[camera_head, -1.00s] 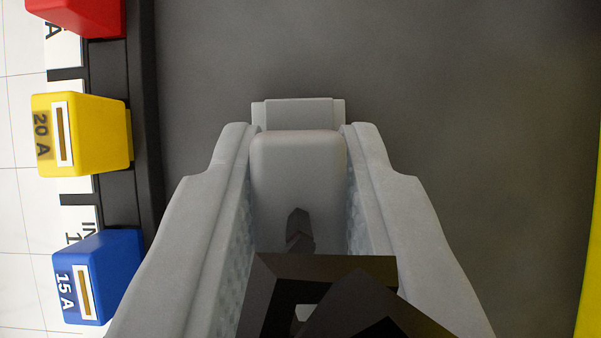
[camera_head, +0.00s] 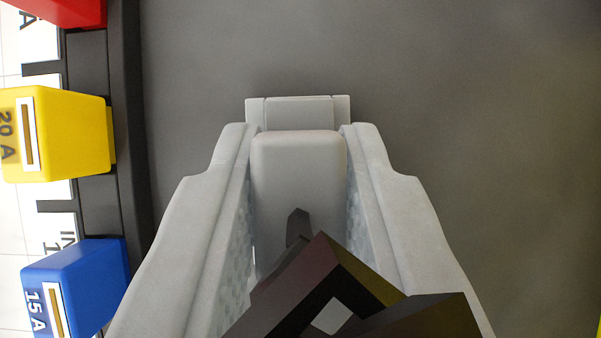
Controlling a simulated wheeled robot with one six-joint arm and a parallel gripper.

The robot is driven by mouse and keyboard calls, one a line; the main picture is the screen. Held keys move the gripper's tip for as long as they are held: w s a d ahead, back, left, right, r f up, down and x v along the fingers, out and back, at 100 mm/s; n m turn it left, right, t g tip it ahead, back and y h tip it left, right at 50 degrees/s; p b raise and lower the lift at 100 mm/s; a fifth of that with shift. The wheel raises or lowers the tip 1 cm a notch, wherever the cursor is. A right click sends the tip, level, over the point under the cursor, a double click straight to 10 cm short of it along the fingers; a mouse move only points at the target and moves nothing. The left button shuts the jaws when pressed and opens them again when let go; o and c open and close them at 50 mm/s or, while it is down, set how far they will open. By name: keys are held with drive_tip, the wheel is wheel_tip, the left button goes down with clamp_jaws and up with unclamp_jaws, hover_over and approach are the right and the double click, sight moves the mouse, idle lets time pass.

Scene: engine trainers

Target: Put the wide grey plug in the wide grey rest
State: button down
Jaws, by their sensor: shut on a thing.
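The wide grey plug (camera_head: 299,185) is a light grey block with rounded edges. It sits between the two fingers of my gripper (camera_head: 299,160), which is shut on it. Just beyond the plug's far end is a light grey piece with a raised middle and lower sides, which looks like the wide grey rest (camera_head: 298,108). The plug and the fingers hide its near part. The plug lines up with its middle in the picture. I cannot tell whether the two touch.
A black rail (camera_head: 130,160) on the left carries a red block (camera_head: 62,10), a yellow block (camera_head: 60,133) marked 20 A and a blue block (camera_head: 85,285) marked 15 A. A plain dark grey surface (camera_head: 480,120) lies to the right. Dark angular parts cover the bottom middle.

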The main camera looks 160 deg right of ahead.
drive_tip(key=shift+f, duration=0.1)
drive_tip(key=c, duration=1.5)
unclamp_jaws()
drive_tip(key=shift+w+v, duration=0.1)
drive_tip(key=shift+v, duration=1.25)
drive_tip(key=shift+w+v, duration=0.15)
drive_tip(key=shift+v, duration=1.2)
drive_tip(key=shift+a, duration=0.1)
